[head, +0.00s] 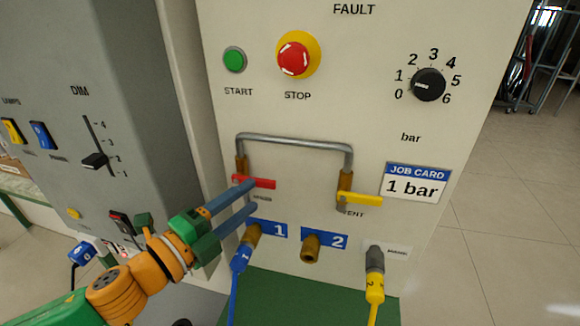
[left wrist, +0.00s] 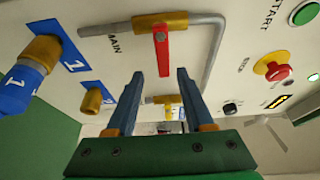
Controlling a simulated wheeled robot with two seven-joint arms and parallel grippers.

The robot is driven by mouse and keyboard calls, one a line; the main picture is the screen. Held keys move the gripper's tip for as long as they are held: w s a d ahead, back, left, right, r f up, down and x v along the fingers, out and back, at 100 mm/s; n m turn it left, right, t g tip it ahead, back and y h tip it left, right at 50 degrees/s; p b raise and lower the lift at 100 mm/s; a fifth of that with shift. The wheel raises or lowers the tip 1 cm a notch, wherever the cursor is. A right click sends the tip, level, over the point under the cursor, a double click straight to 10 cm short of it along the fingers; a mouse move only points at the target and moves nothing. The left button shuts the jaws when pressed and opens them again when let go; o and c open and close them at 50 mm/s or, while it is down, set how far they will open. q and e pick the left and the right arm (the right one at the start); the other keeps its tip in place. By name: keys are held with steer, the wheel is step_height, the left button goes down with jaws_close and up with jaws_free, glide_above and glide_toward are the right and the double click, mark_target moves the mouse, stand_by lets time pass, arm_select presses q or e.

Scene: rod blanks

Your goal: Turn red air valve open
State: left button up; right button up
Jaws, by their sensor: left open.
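The red air valve handle (head: 262,183) sits on a brass valve at the lower left end of the bent pipe. It points right, crosswise to the vertical pipe. In the left wrist view the red handle (left wrist: 163,56) reaches toward the gap between my fingers. My left gripper (head: 251,196) is open and empty, with its blue fingertips close to the handle. Its fingers (left wrist: 161,75) stand on either side of the handle's end; I cannot tell if they touch it. The label under the valve is partly hidden in the head view. My right gripper is not in view.
A yellow valve handle (head: 367,200) is at the pipe's right end. Below my fingers, a blue hose plug (head: 245,248) sits in port 1; port 2 (head: 310,246) is bare. A yellow plug (head: 375,284) hangs at right. The stop button (head: 295,58) and pressure knob (head: 428,85) are above.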

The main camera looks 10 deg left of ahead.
mark_target(262, 185)
arm_select(q)
steer(key=shift+w+d+r, duration=0.1)
steer(key=shift+w+r, duration=0.1)
steer(key=shift+w, duration=0.05)
steer(key=p+x, duration=0.4)
steer(key=x, duration=0.1)
steer(key=shift+w+d, duration=0.1)
steer(key=shift+d, duration=0.05)
steer(key=shift+r, duration=0.1)
jaws_close()
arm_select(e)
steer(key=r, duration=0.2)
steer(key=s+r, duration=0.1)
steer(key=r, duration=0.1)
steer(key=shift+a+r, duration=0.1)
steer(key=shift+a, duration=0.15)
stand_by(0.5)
